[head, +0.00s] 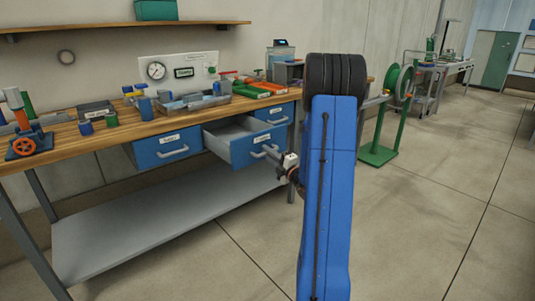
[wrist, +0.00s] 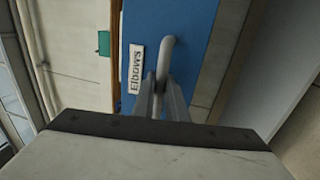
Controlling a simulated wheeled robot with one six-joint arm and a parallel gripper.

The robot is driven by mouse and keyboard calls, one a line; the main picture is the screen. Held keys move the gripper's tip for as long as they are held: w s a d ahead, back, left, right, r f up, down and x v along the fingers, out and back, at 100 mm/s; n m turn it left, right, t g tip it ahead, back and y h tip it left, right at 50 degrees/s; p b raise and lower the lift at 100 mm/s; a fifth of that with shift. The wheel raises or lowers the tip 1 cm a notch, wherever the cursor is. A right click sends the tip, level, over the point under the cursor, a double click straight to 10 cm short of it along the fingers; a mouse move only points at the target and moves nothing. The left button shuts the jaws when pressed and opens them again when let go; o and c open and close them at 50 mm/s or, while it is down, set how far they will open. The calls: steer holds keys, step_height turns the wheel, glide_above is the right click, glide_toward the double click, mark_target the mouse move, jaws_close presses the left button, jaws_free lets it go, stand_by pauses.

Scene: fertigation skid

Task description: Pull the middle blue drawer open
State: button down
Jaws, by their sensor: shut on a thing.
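The middle blue drawer (head: 241,151) stands pulled out from under the wooden bench, well forward of its neighbours, and its grey inside shows from above. Its front carries a white label that reads "Elbows" in the wrist view (wrist: 136,68), and a grey bar handle (wrist: 166,52). My gripper (head: 279,156) is at the handle in front of the drawer. In the wrist view its two fingers (wrist: 161,90) are shut on the handle bar. My arm hides part of the bench's right end in the head view.
A shut blue drawer (head: 168,148) is left of it and another (head: 275,114) right of it. A grey lower shelf (head: 150,220) runs beneath. Tools and bins crowd the bench top (head: 130,127). A green reel stand (head: 380,153) is at the right. The floor in front is clear.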

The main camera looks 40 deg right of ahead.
steer(key=c, duration=2)
jaws_free()
steer(key=shift+c, duration=0.2)
steer(key=s+f, duration=0.1)
steer(key=s, duration=0.7)
steer(key=s+f, duration=0.2)
steer(key=s, duration=0.7)
steer(key=shift+f, duration=0.25)
steer(key=w+a+r+m+g+h, duration=0.25)
steer(key=w+a+m+g, duration=0.2)
steer(key=w, duration=0.25)
steer(key=s+a+r+m+g+h, duration=0.1)
steer(key=a+r+m+g+h, duration=0.15)
steer(key=a+m+g, duration=0.4)
steer(key=s+a+r+m+g+y, duration=0.1)
steer(key=s+a+m+g+y, duration=0.3)
steer(key=s+a, duration=2.2)
steer(key=m+y, duration=0.1)
steer(key=m, duration=0.2)
